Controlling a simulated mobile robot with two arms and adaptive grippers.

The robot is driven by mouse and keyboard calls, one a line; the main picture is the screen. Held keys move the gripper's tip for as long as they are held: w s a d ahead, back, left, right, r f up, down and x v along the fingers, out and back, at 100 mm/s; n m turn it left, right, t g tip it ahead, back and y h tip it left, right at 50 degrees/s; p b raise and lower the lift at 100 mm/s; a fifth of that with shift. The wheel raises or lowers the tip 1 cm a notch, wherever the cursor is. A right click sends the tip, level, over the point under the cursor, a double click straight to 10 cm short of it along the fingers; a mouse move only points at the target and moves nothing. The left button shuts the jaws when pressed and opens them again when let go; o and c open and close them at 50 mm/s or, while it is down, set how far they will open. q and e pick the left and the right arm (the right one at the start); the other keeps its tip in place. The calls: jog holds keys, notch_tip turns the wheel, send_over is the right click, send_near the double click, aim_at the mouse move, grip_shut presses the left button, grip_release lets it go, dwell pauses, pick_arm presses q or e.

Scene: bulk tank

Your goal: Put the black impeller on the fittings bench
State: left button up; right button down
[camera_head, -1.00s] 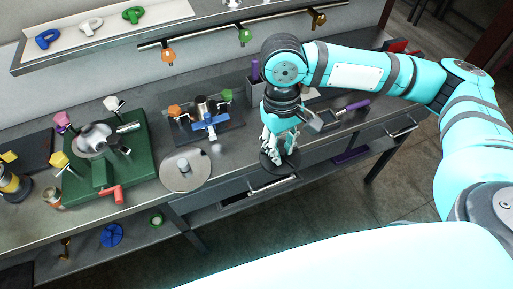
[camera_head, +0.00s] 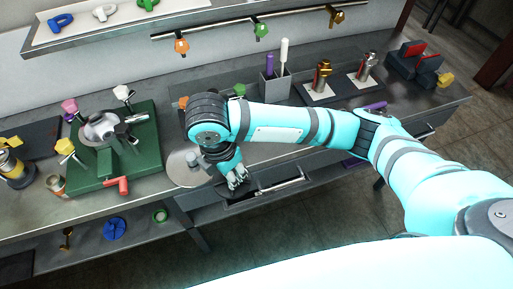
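My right gripper (camera_head: 236,182) points down at the bench's front edge, beside the round steel plate and above the open drawer. A dark shape (camera_head: 249,187) shows beside its fingertips. It may be the black impeller, but it blends with the dark drawer, and I cannot tell whether the fingers hold it. The fittings bench (camera_head: 435,100) is a long grey worktop along the wall. My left gripper is not in view.
A green mat (camera_head: 150,165) with a pump body lies at left. A round steel plate (camera_head: 183,172) is partly hidden by my arm. An open drawer (camera_head: 262,193) juts out in front. A blue impeller (camera_head: 115,229) lies on the lower shelf. Gold and steel fittings stand on a dark tray (camera_head: 340,92).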

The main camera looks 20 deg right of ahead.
jog(key=shift+a+f+n, duration=0.15)
jog(key=shift+a+n, duration=0.25)
jog(key=shift+n, duration=0.1)
jog(key=shift+w, duration=0.1)
jog(key=p, duration=0.3)
send_over(258, 146)
jog(key=s+a, duration=0.1)
jog(key=shift+a+f+n, duration=0.2)
jog(key=shift+f+n, duration=0.1)
jog(key=shift+f, duration=0.4)
jog(key=f, duration=0.2)
jog(key=d+f+p, duration=0.1)
jog(key=shift+w+f, duration=0.15)
jog(key=shift+w, duration=0.2)
jog(key=shift+a+f, duration=0.1)
jog(key=shift+f, duration=0.1)
jog(key=shift+f, duration=0.15)
jog(key=c, duration=1.2)
grip_release()
jog(key=shift+o, duration=0.3)
